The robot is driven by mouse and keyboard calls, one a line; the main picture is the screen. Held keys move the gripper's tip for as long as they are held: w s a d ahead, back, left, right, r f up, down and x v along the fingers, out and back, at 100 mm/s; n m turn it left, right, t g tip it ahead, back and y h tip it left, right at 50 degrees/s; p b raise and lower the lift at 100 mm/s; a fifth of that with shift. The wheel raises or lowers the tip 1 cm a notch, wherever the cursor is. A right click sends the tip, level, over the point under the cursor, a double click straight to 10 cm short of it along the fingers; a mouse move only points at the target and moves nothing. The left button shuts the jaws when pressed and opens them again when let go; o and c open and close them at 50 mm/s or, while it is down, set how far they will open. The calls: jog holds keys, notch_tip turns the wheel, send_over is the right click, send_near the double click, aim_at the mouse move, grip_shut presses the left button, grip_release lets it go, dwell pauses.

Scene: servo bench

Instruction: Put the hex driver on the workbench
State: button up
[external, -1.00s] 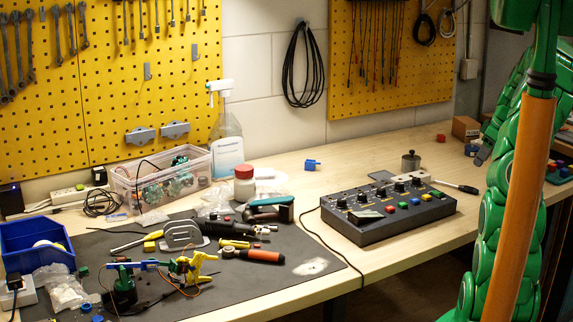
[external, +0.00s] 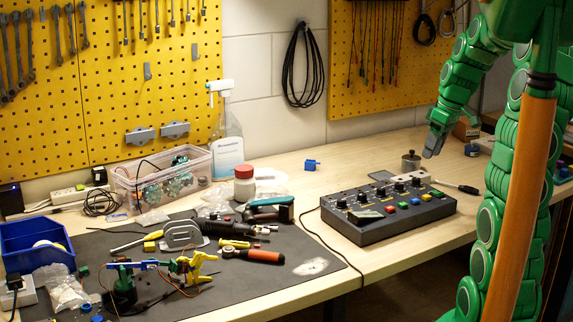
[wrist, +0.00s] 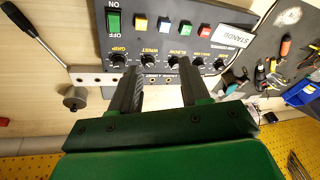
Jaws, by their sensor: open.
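In the wrist view the black handle (wrist: 17,17) is at the top left, left of my fingers. My gripper (external: 433,145) hangs above the back of the workbench (external: 350,160), behind the control box and apart from the driver. In the wrist view my gripper (wrist: 160,82) is open, with nothing held between its fingers.
The control box (external: 390,232) with knobs and coloured buttons stands in front of my gripper. A small metal cylinder with a knob (external: 410,162) stands behind it. A blue block (external: 312,165) lies farther left. The dark mat (external: 290,285) is crowded with tools. Bare wood shows around the box.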

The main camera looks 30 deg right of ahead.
jog(key=s+a+r+m+g, duration=0.1)
jog(key=s+a, duration=0.5)
jog(key=a, duration=0.2)
jog(key=s+a+g, duration=0.1)
jog(key=s+a, duration=0.4)
jog(key=a, duration=0.3)
jog(key=s+a+f+m+g+h, duration=0.1)
jog(key=s+a, duration=0.1)
jog(key=s, duration=0.6)
jog(key=s+a+m+h, duration=0.1)
jog(key=s+a+m, duration=0.1)
jog(key=s, duration=0.5)
jog(key=shift+s+a+f+g+h, duration=0.3)
jog(key=shift+s+a+f+g, duration=0.05)
jog(key=shift+a+g, duration=0.05)
